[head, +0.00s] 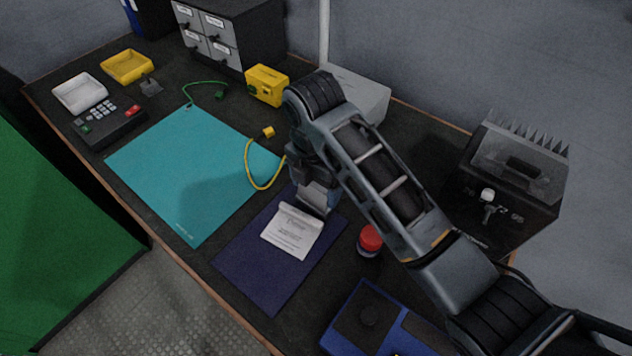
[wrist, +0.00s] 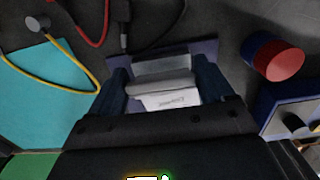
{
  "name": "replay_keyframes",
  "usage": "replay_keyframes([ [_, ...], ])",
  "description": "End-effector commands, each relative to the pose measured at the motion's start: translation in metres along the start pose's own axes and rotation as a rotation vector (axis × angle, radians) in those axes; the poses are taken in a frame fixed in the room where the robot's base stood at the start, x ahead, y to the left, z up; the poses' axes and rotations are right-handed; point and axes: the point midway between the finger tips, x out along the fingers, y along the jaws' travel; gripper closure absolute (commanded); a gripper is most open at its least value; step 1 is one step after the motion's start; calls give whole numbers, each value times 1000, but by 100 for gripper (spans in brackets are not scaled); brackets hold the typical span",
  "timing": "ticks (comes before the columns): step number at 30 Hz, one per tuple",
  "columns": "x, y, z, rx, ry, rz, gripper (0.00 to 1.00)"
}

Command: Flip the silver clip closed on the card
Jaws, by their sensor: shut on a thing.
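The white card (head: 291,231) with printed text lies on the dark purple mat (head: 262,275), its upper right end close under my gripper (head: 320,203). In the wrist view, the silver clip (wrist: 160,82) shows as a pale grey bar spanning the space between the fingers of my gripper (wrist: 160,75). The card (wrist: 171,101) shows just below the clip, partly hidden by the gripper body. The fingers stand apart and close on the clip's two sides. How far the clip is tilted over the card is hard to tell.
A red-topped button (head: 369,240) stands right of the mat, with a blue box (head: 385,325) in front. A teal mat (head: 190,170) and a yellow cable (head: 250,165) lie left. A dark finned unit (head: 510,185) stands at right. The teal mat is mostly clear.

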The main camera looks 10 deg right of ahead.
Motion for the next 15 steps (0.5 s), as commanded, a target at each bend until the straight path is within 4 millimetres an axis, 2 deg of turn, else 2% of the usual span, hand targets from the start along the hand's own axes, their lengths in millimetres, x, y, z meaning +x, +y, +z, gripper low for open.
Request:
replay_keyframes([
  [7, -5, 0, -7, -3, -122, -1, 49],
  [15, -8, -1, -18, -4, -359, -2, 49],
])
